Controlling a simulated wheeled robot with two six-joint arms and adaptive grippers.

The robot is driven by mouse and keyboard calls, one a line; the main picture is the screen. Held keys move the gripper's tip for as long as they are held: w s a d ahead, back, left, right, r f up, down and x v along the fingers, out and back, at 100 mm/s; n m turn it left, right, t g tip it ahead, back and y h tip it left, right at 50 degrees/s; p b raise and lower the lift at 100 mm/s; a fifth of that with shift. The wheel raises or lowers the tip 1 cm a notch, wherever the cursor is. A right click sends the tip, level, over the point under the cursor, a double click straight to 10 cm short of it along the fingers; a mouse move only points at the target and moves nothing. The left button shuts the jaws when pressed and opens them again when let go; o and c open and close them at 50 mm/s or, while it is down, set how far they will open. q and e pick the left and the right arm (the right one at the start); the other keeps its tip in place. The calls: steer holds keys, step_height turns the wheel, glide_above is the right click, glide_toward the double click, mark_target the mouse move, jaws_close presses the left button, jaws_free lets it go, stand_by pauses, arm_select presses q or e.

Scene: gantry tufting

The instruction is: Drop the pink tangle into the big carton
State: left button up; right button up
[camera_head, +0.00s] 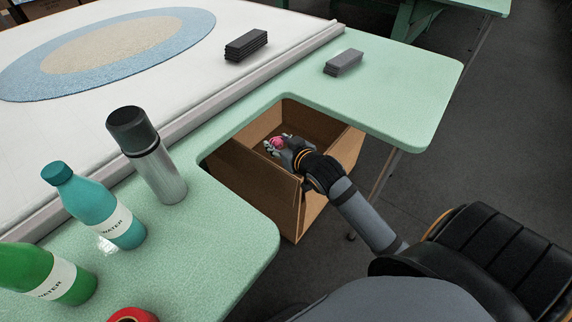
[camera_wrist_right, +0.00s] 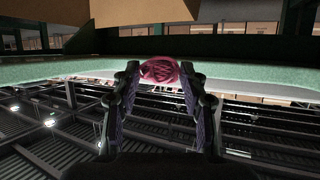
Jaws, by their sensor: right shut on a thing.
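The pink tangle (camera_head: 277,142) is a small pink ball held at the fingertips of my right gripper (camera_head: 280,145). It also shows in the right wrist view as a dark pink tangle (camera_wrist_right: 159,70) between the two fingers. The big carton (camera_head: 285,216) is an open brown box standing in the cut-out of the green table. In the head view my right gripper and the tangle appear over the carton's opening; how high above its floor I cannot tell. My left gripper is in neither view.
A green table (camera_head: 400,80) surrounds the carton on two sides. A steel flask (camera_head: 158,170), a teal bottle (camera_head: 95,208), a green bottle (camera_head: 45,275) and a red round thing (camera_head: 133,314) stand at the left. Dark pads (camera_head: 246,45) and grey pads (camera_head: 343,62) lie at the back.

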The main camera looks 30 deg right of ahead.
steer(key=w+d+f, duration=0.1)
steer(key=w+d+f+m+h, duration=0.1)
steer(key=w+d+f+m+h+b, duration=0.1)
steer(key=f, duration=0.1)
arm_select(q)
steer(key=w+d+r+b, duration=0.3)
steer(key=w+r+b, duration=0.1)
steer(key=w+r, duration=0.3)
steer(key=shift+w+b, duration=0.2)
steer(key=shift+b, duration=0.1)
arm_select(e)
steer(key=w+d+f+m+g+h, duration=0.2)
steer(key=d+f+m+h, duration=0.1)
steer(key=f, duration=0.3)
steer(key=w+d+f+m+g+h, duration=0.1)
steer(key=d+f+m+g+h, duration=0.1)
steer(key=d+f+m+h, duration=0.2)
step_height(320, 180, down, 3)
steer(key=shift+w+d+r+m+h, duration=0.2)
steer(key=shift+w+d+m+h, duration=0.15)
steer(key=shift+h, duration=0.25)
steer(key=o, duration=0.8)
